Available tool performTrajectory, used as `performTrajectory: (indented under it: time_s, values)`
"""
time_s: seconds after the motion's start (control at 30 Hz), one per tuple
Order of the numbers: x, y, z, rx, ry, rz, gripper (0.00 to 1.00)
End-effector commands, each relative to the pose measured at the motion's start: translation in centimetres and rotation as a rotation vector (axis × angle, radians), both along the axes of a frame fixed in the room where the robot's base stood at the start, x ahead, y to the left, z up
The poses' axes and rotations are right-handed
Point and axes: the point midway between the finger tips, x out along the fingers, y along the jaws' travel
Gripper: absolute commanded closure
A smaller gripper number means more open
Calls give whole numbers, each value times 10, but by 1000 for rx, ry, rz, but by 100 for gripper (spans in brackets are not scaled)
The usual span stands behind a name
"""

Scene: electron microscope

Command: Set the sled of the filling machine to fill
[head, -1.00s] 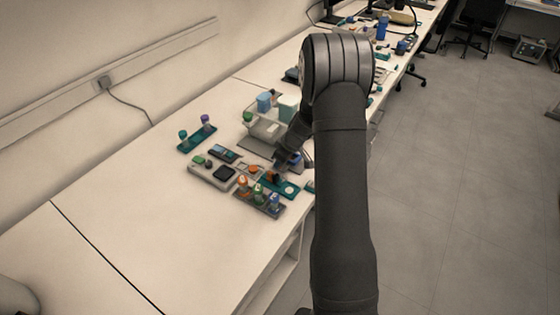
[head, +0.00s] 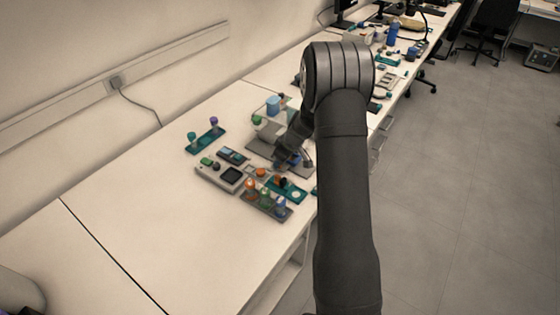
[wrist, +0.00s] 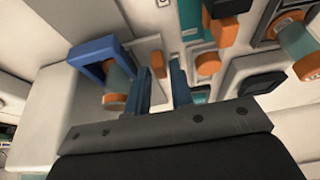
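The filling machine (head: 268,130) is the pale unit with a blue tank on top, standing on a grey base on the bench. My forearm partly hides it in the head view. My gripper (head: 292,160) is low at the machine's front right side. In the wrist view, its two dark blue fingers (wrist: 163,92) stand apart with a narrow gap, and I see nothing clearly held. A blue bracket (wrist: 92,50) with a clear, orange-capped vial (wrist: 116,82) is just left of the fingers. This may be the sled; I cannot tell its setting.
In front of the machine are a grey device with a dark screen (head: 232,176), a teal tray (head: 298,194) and a rack of capped vials (head: 266,206). A teal holder (head: 206,138) stands to the left. The bench at front left is clear.

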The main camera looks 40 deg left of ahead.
Motion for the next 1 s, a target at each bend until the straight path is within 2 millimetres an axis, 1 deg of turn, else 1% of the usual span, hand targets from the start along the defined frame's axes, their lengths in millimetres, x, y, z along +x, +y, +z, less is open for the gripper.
performTrajectory:
  time_s: [0.17, 0.5, 0.7, 0.83, 1.0]
  values:
    - [1, -10, 26, 3, -2, -2, 79]
    - [1, -39, 96, 3, -4, -2, 79]
    - [1, -54, 132, 2, -3, -1, 79]
    - [1, -61, 147, 2, -2, -1, 79]
    - [0, -64, 155, 1, -1, -1, 79]
